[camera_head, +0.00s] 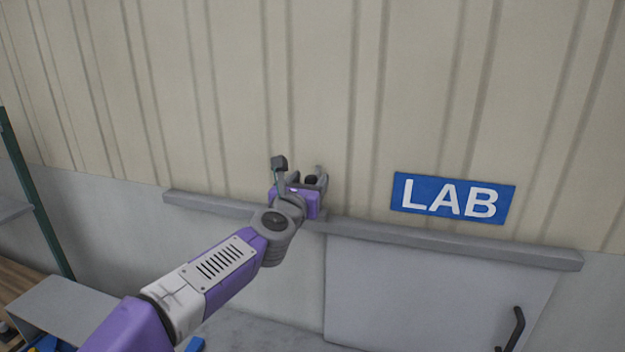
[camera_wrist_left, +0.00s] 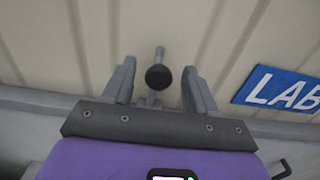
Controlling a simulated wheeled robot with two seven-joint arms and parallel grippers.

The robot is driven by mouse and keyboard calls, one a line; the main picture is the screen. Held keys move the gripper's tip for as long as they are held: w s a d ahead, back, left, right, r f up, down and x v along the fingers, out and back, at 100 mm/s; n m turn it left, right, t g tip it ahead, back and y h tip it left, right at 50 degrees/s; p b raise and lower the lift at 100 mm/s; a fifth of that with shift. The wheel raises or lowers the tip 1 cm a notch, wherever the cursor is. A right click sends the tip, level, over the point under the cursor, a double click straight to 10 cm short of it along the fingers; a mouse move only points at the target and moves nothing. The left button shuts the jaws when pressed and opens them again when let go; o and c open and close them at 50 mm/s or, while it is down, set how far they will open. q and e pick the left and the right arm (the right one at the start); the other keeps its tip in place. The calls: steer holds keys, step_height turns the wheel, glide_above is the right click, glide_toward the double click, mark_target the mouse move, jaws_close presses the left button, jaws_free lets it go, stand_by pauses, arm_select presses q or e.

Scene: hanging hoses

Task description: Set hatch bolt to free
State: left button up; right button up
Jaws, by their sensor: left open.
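The hatch bolt (camera_wrist_left: 158,77) shows in the left wrist view as a dark round knob on a grey stem, in front of the ribbed wall. In the head view a small dark part (camera_head: 311,180), likely its knob, shows at my gripper. My left gripper (camera_head: 313,178) is at the wall just above the rail. Its two grey fingers stand apart in the wrist view (camera_wrist_left: 158,68), one on each side of the knob, with gaps visible. The bolt's base is mostly hidden behind the gripper. My right gripper is not in view.
A grey rail (camera_head: 450,243) runs along the wall above a grey door panel (camera_head: 420,295) with a black handle (camera_head: 513,328). A blue LAB sign (camera_head: 453,198) is right of the gripper. A green post (camera_head: 38,200) and grey box (camera_head: 75,305) stand left.

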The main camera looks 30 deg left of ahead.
arm_select(q)
steer(key=shift+v, duration=1.85)
